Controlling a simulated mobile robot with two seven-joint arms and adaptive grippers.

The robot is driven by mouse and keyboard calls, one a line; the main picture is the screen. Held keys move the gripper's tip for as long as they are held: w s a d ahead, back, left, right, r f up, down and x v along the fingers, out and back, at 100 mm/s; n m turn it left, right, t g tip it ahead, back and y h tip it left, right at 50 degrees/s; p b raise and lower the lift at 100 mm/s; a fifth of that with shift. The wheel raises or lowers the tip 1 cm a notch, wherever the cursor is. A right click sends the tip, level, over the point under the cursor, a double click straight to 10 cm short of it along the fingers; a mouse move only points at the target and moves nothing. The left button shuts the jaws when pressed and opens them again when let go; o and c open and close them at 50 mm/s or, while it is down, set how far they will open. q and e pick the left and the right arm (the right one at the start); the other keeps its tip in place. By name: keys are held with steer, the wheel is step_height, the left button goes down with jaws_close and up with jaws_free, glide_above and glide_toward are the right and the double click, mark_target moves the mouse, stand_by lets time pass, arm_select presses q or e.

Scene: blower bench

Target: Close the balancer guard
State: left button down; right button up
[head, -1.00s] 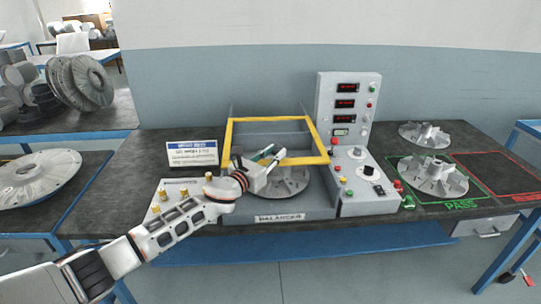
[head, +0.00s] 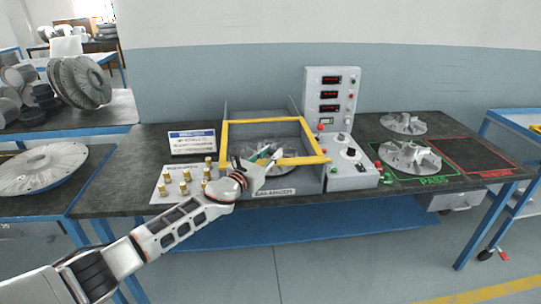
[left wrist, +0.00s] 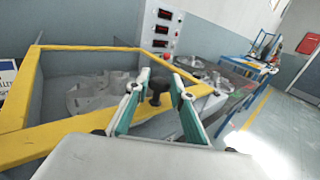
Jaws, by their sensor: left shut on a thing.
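The balancer guard (head: 305,161) is a yellow-edged frame over the grey balancer in the middle of the bench. It is tilted, with its front bar above the balancer's front edge. In the left wrist view its yellow bar (left wrist: 50,137) crosses the lower left. My left gripper (head: 268,154) is at the guard's front bar. A grey impeller (left wrist: 95,94) sits inside the balancer, partly hidden. My right gripper is not in view.
A control panel (head: 330,97) stands right of the guard, with a knob box (head: 348,165) below it. Brass fittings (head: 185,177) on a plate and a white sign (head: 192,143) are on the left. Impellers (head: 409,157) lie by the green PASS outline.

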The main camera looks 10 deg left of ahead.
arm_select(q)
steer(key=shift+s+d+f, duration=0.1)
steer(key=shift+d+f, duration=0.05)
steer(key=shift+f, duration=0.05)
steer(key=c, duration=2.1)
jaws_free()
steer(key=o, duration=0.4)
steer(key=shift+s+r, duration=0.1)
steer(key=shift+r, duration=0.1)
steer(key=shift+s+a, duration=0.2)
steer(key=v, duration=1.1)
steer(key=shift+s+a, duration=0.1)
steer(key=shift+s, duration=0.15)
